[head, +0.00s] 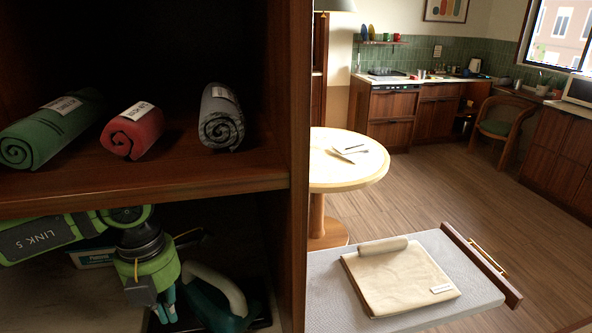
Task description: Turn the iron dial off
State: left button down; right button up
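A dark teal iron (204,311) with a pale grey-green handle stands in the lower compartment of the wooden cabinet, on a dark base or tray. Its dial cannot be made out. My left gripper (164,312) points down just left of the iron, its teal fingertips close together. Whether they touch the iron or are fully shut cannot be told. My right gripper is not in view.
The cabinet shelf (200,181) above my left arm holds green, red and grey rolled towels. The cabinet's side panel (299,120) bounds the compartment at right. A grey padded board (325,279) with folded cloth lies beyond it. A round table (332,180) stands behind.

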pick_arm(q)
jog(key=shift+w+a+r, duration=0.2)
jog(key=shift+a, duration=0.05)
